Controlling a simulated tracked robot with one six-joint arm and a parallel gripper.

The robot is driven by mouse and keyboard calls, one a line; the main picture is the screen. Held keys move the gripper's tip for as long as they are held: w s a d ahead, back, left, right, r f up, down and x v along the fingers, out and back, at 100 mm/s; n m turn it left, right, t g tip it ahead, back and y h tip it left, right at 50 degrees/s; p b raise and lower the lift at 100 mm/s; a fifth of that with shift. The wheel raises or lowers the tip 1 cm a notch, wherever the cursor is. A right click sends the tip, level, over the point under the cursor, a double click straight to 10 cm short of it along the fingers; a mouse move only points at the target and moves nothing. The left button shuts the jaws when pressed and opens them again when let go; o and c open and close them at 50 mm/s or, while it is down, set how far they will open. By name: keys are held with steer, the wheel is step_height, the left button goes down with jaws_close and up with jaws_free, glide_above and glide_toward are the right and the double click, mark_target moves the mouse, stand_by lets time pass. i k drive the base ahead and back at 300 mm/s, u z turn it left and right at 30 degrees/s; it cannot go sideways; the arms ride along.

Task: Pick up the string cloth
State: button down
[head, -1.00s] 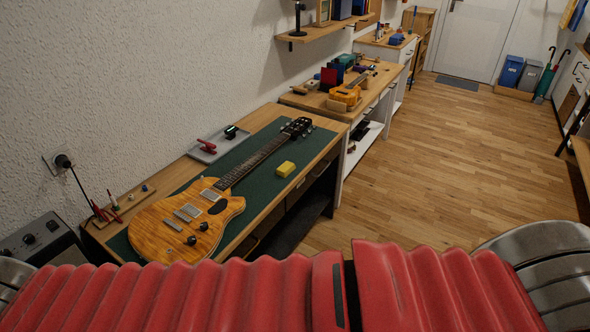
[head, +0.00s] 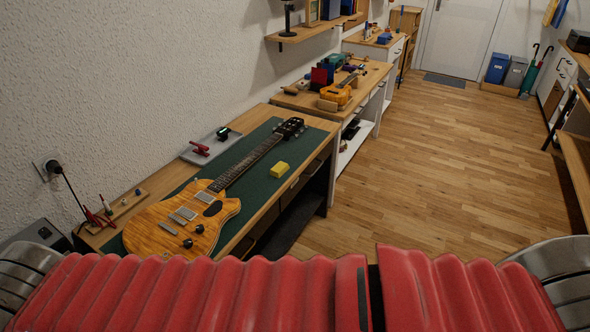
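A small yellow folded-looking item (head: 279,169) lies on the green mat (head: 243,188) of the near workbench, to the right of the guitar's neck. It may be the string cloth, but it is too small to be certain. An orange flame-top electric guitar (head: 160,222) lies on the same mat, its neck pointing away from me. My gripper is not in view. My own red ribbed cover fills the bottom of the head view and hides the near end of the bench.
A grey tray (head: 204,147) with a red tool and a small dark device lies on the bench by the wall. A second bench (head: 300,100) beyond holds an orange guitar and boxes. Open wooden floor (head: 440,150) lies to the right. A shelf (head: 310,30) juts from the wall.

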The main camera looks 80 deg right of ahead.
mark_target(280, 168)
steer(key=z, duration=3)
steer(key=k, duration=0.65)
steer(key=u, duration=0.2)
steer(key=i, duration=0.5)
steer(key=z, duration=0.05)
